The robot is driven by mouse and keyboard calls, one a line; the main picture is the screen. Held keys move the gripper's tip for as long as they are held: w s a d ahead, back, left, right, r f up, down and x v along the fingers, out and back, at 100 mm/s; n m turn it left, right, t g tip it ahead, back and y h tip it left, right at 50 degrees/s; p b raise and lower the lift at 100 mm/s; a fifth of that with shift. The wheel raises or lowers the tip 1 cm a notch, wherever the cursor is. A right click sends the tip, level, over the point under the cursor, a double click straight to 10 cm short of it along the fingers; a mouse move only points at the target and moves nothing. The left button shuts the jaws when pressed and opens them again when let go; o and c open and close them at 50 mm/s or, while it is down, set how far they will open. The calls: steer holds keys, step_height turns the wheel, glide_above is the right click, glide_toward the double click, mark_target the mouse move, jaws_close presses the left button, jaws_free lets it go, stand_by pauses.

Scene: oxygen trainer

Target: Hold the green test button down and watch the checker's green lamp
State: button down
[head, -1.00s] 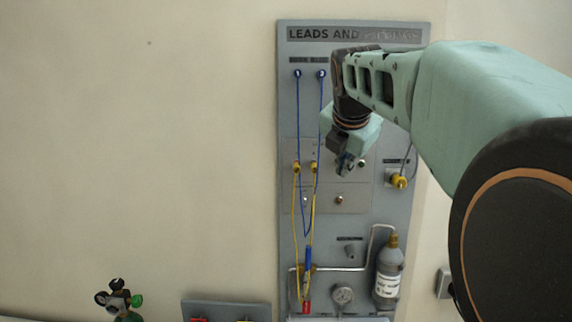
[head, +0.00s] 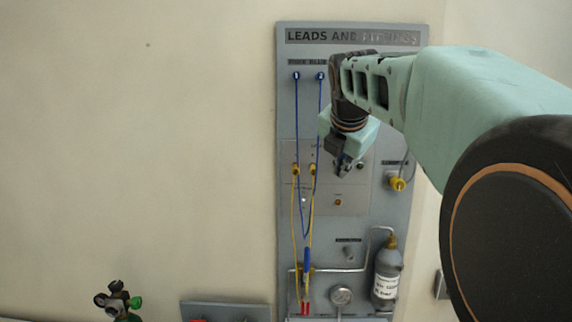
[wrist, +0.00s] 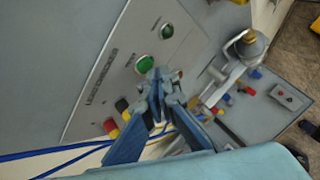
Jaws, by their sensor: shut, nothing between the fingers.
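The lead checker panel (wrist: 95,60) is on the upright grey board. Two round green parts sit on it in the wrist view: a nearer one (wrist: 145,64) beside my fingertips and a farther one (wrist: 167,31). Their labels are too small to read, so I cannot tell button from lamp by lettering, nor whether either is lit. My gripper (wrist: 158,80) is shut and empty. Its tips overlap the edge of the nearer green part; contact is unclear. In the head view my gripper (head: 343,170) hides that part, and the farther one (head: 360,166) shows just right of it.
Blue leads (head: 298,120) and yellow leads (head: 294,220) hang left of my gripper. A yellow fitting (head: 397,183) is at the right. A grey bottle (head: 386,272) and gauge (head: 341,295) are lower on the board. The wall at left is bare.

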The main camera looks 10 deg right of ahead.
steer(key=shift+w+d, duration=0.1)
steer(key=shift+w, duration=0.3)
stand_by(1.5)
steer(key=shift+s+a, duration=0.2)
steer(key=shift+s, duration=0.55)
steer(key=shift+s, duration=0.1)
